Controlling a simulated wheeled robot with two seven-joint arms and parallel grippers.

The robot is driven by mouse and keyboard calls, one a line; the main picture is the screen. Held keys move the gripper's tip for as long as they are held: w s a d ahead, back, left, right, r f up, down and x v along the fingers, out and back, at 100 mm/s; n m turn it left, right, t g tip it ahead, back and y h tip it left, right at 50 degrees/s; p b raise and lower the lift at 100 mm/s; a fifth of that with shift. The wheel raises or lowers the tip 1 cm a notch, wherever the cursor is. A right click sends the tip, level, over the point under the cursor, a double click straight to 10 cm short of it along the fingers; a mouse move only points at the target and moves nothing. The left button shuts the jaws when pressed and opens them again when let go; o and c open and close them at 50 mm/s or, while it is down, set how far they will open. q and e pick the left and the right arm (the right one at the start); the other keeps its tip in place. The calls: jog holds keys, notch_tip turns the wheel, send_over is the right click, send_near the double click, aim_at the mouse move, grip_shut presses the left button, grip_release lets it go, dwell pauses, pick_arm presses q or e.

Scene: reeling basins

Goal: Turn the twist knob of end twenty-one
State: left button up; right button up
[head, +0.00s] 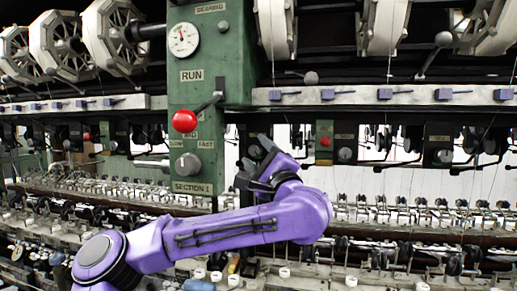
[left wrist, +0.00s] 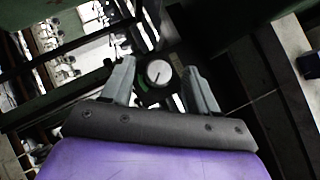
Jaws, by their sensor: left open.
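My left gripper (head: 253,162) is open beside the right edge of the green section post, pointing at the row of small dark end units. In the left wrist view, its two grey fingers (left wrist: 160,86) stand apart on either side of a round pale twist knob (left wrist: 159,72) with a dark pointer line. The knob appears beyond the fingertips; I cannot tell whether it is touched. In the head view, a grey knob (head: 255,151) shows partly behind the fingers. No number twenty-one is legible. My right gripper is not in view.
Similar end knobs (head: 345,154) continue to the right, with red buttons (head: 325,141). Rows of thread guides and basins lie below.

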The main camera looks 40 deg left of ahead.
pick_arm(q)
jog(key=shift+w+f, duration=0.1)
jog(key=shift+w, duration=0.05)
jog(key=c, duration=1)
jog(key=shift+c, duration=0.2)
jog(key=shift+f, duration=0.1)
jog(key=shift+f+m+b, duration=0.15)
jog(key=shift+m+b, duration=0.25)
jog(key=shift+b, duration=0.3)
jog(key=m+t+b, duration=0.4)
jog(key=m, duration=0.1)
jog(key=m+t+b, duration=0.3)
jog(key=shift+s+a+f+h, duration=0.2)
jog(key=shift+a+f+h, duration=0.1)
jog(key=shift+f, duration=0.05)
jog(key=m+t+h+b, duration=0.1)
jog(key=m+t, duration=0.1)
jog(key=m, duration=0.1)
jog(key=shift+a+r+m+t+h+b, duration=0.1)
jog(key=shift+m+t+h+b, duration=0.2)
jog(key=shift+t+b, duration=0.1)
jog(key=shift+m+t+h+b, duration=0.3)
jog(key=shift+m+t+h, duration=0.35)
jog(key=shift+m, duration=0.35)
jog(key=shift+r+m+t, duration=0.15)
jog(key=shift+m+t, duration=0.1)
jog(key=shift+m, duration=0.05)
